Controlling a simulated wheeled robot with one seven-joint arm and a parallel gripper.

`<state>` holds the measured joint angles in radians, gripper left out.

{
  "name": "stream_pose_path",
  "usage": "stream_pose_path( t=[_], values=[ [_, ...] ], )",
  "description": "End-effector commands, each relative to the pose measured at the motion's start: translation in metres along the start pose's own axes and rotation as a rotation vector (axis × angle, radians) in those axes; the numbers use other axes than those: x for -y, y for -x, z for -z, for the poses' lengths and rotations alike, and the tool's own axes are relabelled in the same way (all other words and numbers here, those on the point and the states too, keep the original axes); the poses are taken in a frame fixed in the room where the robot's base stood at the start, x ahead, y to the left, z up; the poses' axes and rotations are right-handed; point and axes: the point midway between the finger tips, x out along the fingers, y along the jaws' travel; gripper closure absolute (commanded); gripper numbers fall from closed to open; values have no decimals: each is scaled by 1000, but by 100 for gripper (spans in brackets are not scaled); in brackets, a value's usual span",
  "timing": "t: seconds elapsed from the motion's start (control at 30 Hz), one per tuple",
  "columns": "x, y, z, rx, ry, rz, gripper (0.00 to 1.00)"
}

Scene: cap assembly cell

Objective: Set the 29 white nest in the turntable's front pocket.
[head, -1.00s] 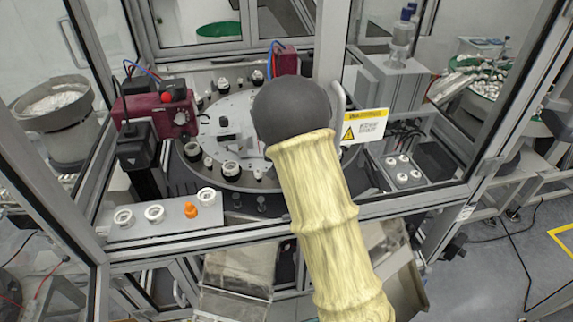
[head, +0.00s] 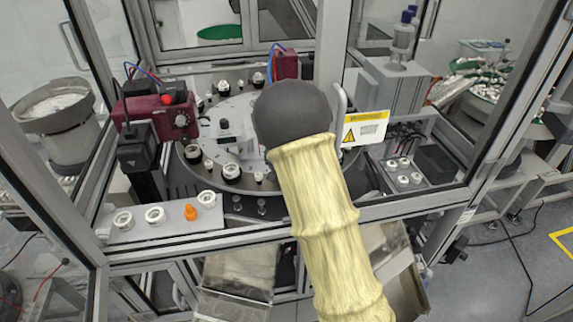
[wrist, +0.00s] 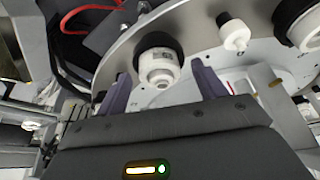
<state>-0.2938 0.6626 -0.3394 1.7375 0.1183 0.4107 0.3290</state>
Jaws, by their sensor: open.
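In the wrist view my gripper (wrist: 161,72) is open, its two dark fingers apart. A white nest (wrist: 160,68) with a stepped round body shows between the fingers, with a black collar around its far end at the turntable's rim. No gap or contact with the fingers can be judged, and I cannot read a 29 on it. In the head view the grey turntable (head: 205,131) carries several black-and-white pieces, one of them at its front edge (head: 231,173). My arm hides my gripper there.
A plate (head: 165,230) at front left bears white rings (head: 155,214) and an orange piece (head: 191,212). A red box (head: 160,118) stands left of the turntable. A small block with white pieces (head: 403,163) is at right. The cell's frame bar (head: 240,235) crosses the front.

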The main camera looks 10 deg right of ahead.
Motion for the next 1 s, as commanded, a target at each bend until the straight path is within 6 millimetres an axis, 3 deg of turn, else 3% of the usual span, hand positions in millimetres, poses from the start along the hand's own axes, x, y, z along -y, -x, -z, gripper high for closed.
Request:
stream_pose_path(
  t=[0.27, 1.0],
  values=[
    [1, 23, 0, -4, 0, 3, 30],
    [1, 161, 0, -3, 0, 3, 30]
  ],
)
